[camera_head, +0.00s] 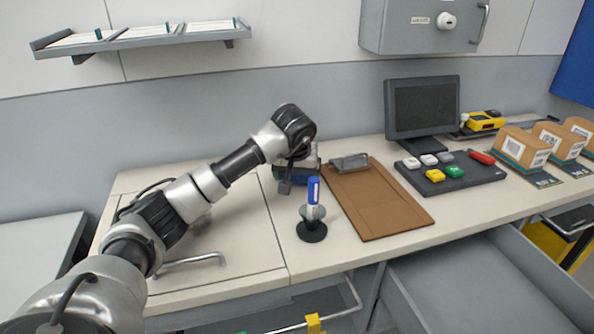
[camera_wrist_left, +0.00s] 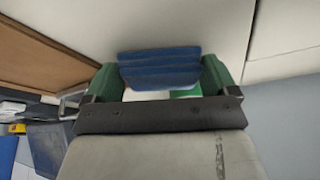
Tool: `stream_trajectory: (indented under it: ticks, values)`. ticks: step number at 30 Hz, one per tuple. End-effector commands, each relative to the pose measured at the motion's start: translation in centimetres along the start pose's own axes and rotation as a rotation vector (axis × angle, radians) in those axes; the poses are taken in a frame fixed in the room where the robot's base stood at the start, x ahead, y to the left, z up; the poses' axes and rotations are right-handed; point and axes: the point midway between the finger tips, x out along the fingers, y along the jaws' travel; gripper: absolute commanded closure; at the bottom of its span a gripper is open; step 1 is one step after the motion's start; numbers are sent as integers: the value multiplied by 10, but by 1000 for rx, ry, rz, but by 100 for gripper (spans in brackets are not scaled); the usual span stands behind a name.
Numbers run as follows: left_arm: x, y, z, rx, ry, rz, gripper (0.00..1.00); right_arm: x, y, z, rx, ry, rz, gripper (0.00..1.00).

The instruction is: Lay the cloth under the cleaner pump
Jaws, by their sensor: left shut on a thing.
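My left gripper (camera_head: 290,178) is over the worktop, left of the brown clipboard. In the left wrist view, its green fingertips (camera_wrist_left: 160,78) are shut on a folded blue cloth (camera_wrist_left: 160,68), which shows in layers between them. In the head view the gripper covers most of the cloth. A white and green thing (camera_wrist_left: 186,93) shows partly behind the cloth in the wrist view; I cannot tell whether it is the cleaner pump. My right gripper is in neither view.
The clipboard (camera_head: 375,203), a monitor (camera_head: 423,105), a button panel (camera_head: 450,178) and boxes (camera_head: 522,148) are to the right. The worktop's left part (camera_head: 230,225) is mostly clear.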

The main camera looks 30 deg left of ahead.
Motion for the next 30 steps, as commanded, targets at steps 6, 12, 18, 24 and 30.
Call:
stream_trajectory:
  ticks: [6,12,18,24,30]
  values:
    - [1,0,-1,-1,2,0,39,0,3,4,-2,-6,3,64]
    - [3,0,0,-2,2,1,6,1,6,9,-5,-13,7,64]
    - [3,0,0,-1,2,1,0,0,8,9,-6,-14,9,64]
    - [-8,0,-1,-1,5,2,0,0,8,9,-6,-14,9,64]
    - [-47,0,-2,-2,8,3,0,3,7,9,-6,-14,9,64]
